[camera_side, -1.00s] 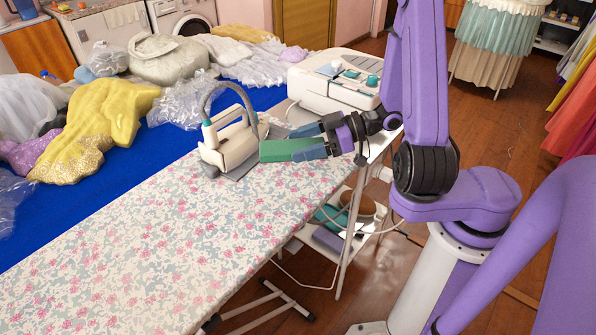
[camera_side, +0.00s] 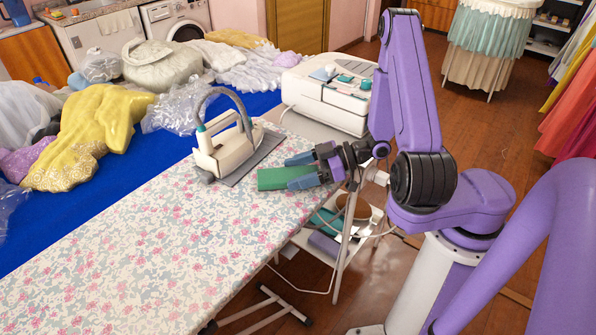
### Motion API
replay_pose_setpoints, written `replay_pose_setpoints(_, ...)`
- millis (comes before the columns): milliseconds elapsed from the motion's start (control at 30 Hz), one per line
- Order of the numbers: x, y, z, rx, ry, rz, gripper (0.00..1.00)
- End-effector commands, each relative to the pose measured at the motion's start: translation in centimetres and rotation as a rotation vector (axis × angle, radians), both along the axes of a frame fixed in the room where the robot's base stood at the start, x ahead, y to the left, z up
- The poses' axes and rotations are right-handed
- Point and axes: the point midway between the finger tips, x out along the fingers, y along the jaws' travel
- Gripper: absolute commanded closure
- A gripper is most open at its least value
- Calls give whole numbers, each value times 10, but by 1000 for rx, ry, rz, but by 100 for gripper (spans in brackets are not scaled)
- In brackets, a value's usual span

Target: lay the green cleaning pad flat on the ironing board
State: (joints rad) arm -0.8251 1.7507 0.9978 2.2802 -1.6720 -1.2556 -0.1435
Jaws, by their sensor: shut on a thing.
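The green cleaning pad (camera_side: 272,179) is at the far right part of the floral ironing board (camera_side: 165,230), just in front of the iron's rest. It looks level and very low, on or just above the cover; I cannot tell if its whole underside touches. My gripper (camera_side: 301,170) comes in from the right, low over the board's edge. It is shut on the pad, with its blue fingers at the pad's right end and partly covering it.
A cream iron (camera_side: 226,150) stands on a grey rest to the pad's left. A white steam station (camera_side: 325,95) is behind. A shelf with folded cloths (camera_side: 325,243) is below the board's edge. The board's near part is clear.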

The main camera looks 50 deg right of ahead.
Motion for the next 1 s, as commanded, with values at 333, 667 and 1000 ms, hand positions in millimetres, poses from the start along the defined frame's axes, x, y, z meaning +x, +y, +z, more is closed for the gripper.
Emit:
replay_pose_setpoints(333,0,0,-3,0,0,0,7)
replay_pose_setpoints(667,0,0,-1,0,0,0,7)
replay_pose_setpoints(1000,-26,-30,13,-1,-1,-9,7)
